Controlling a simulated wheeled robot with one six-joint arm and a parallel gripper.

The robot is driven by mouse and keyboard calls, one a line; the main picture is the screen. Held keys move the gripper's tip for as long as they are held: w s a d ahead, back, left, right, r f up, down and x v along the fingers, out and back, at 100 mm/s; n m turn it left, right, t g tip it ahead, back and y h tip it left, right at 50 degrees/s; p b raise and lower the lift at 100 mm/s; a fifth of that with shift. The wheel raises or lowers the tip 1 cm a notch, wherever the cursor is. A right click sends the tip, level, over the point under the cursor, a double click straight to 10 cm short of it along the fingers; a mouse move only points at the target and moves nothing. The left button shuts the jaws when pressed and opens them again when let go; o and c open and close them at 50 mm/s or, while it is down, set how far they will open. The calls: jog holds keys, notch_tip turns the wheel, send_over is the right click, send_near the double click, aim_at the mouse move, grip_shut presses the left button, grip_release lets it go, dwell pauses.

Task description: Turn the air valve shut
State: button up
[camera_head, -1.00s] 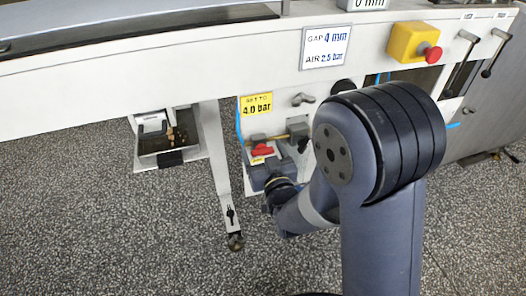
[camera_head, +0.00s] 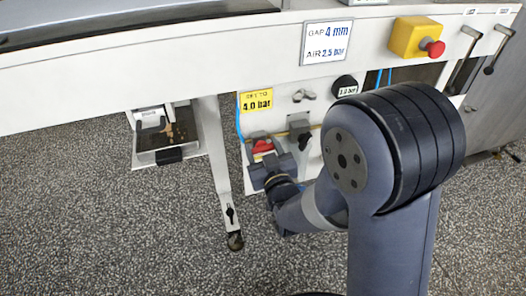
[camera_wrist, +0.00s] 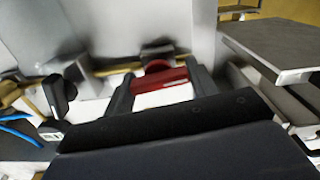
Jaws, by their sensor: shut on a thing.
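The air valve has a red handle (camera_head: 263,146) and sits low on the white machine panel, under a yellow "4.0 bar" label (camera_head: 256,102). My gripper (camera_head: 268,157) reaches it from below and in front. In the wrist view the red handle (camera_wrist: 165,78) lies crosswise between my two dark fingers (camera_wrist: 160,88), and they are shut on it. The valve body is mostly hidden behind the handle and fingers.
A second valve with a black handle (camera_head: 303,141) is close on the right. A round dark gauge (camera_head: 345,84) with a "1.0 bar" tag is above my arm. A yellow box with a red button (camera_head: 417,38) is higher up. A machine leg (camera_head: 218,160) stands left.

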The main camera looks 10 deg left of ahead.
jog(key=shift+n+b, duration=0.3)
jog(key=shift+n, duration=0.5)
jog(key=o, duration=1)
jog(key=shift+s, duration=0.1)
jog(key=p+v, duration=0.1)
jog(key=v, duration=0.9)
jog(key=shift+s+d, duration=0.2)
jog(key=shift+s, duration=0.1)
